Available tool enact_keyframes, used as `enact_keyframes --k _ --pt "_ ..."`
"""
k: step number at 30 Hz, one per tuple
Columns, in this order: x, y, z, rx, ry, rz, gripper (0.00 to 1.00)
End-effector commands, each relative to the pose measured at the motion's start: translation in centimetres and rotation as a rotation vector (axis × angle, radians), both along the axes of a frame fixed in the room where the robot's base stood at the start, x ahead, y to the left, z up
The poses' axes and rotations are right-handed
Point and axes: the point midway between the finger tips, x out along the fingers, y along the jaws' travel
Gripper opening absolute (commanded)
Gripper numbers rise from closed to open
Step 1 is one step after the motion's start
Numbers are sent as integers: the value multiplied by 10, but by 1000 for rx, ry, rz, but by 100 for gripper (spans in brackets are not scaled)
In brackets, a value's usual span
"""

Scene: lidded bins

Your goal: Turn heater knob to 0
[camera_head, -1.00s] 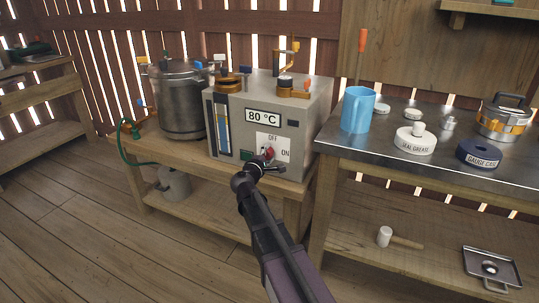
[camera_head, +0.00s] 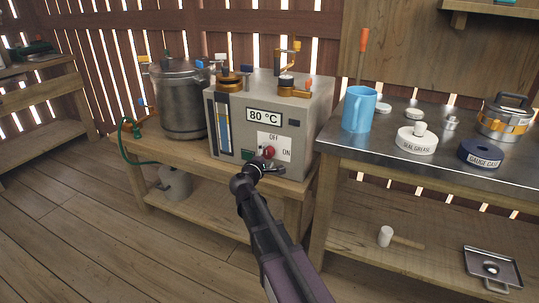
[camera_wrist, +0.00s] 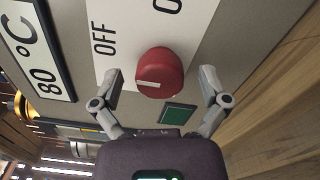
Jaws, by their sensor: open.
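The heater is a grey box (camera_head: 306,112) on a wooden bench, with a display (camera_head: 264,116) reading 80 °C. Its red round knob (camera_head: 269,152) sits on a white plate marked OFF above and ON to the right. In the wrist view the knob (camera_wrist: 165,66) is close up, with a white line on its face pointing left, towards the side where OFF (camera_wrist: 104,38) is printed. My gripper (camera_wrist: 161,76) is open, one finger on each side of the knob, with gaps visible. In the head view my gripper (camera_head: 262,167) is just in front of and below the knob.
A metal pot (camera_head: 183,102) stands left of the heater. A green button (camera_wrist: 177,114) is near the knob. On the metal table to the right are a blue mug (camera_head: 357,110), a seal grease tin (camera_head: 416,141) and a dark gauge case (camera_head: 480,153). Floor at left is clear.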

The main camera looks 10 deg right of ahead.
Motion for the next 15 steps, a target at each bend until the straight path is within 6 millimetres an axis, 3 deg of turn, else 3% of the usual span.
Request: enact_keyframes --k 15 --pt "-65 45 0 0 0 2 95"
